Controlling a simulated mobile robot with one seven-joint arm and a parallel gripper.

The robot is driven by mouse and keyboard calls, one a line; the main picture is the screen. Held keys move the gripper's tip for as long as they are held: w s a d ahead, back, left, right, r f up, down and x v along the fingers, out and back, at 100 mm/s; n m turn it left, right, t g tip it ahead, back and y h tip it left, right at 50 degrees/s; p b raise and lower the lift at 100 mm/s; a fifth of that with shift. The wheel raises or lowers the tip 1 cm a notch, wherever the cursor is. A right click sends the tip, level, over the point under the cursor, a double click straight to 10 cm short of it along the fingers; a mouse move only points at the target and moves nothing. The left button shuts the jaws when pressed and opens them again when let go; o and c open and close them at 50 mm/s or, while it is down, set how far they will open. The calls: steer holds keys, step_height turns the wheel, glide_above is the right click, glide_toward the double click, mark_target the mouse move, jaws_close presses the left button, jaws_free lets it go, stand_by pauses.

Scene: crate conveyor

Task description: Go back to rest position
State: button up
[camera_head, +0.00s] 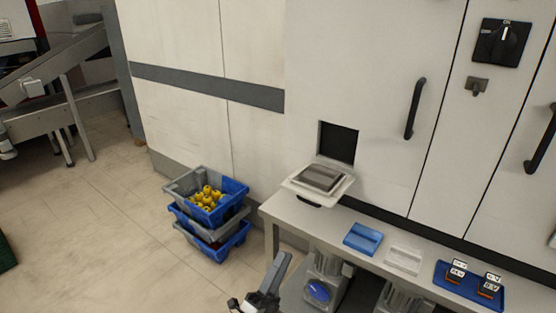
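A dark grey part, seemingly the end of my arm with my gripper (262,294), shows at the bottom edge, left of the bench's front. It is cut off by the frame, and its fingers cannot be made out clearly. I cannot tell whether it is open or shut, and no held object can be made out. It appears apart from the bench and the crates.
A stack of blue and grey crates (238,192) holds yellow items (207,197). A white bench (330,221) bears a blue tray (363,238), a white tray (404,258) and a blue tray with labelled blocks (452,270). Open floor (95,235) lies left; a conveyor (60,55) stands back left.

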steer(key=s+d+r+m+g+h, duration=0.1)
steer(key=d+r+m+g+h, duration=0.1)
steer(key=d+r+m+g, duration=0.55)
steer(key=s+d+r+m+g+h, duration=0.15)
steer(key=d+m+g, duration=0.25)
steer(key=m+g, duration=0.6)
steer(key=s+d+r+m+g+y, duration=0.65)
steer(key=s+r+m+y, duration=0.2)
steer(key=m+y, duration=0.4)
steer(key=s+a+r+m+t+y, duration=0.35)
steer(key=s+r+m, duration=0.25)
steer(key=m, duration=0.2)
steer(key=s+a+r+m+t+y, duration=0.25)
steer(key=s+r+m+t, duration=0.3)
steer(key=m, duration=0.35)
step_height(320, 180, up, 25)
steer(key=p, duration=2.4)
steer(key=shift+w+d+f+n+y, duration=0.2)
steer(key=shift+w+d+n+y, duration=0.1)
steer(key=shift+d+y, duration=0.1)
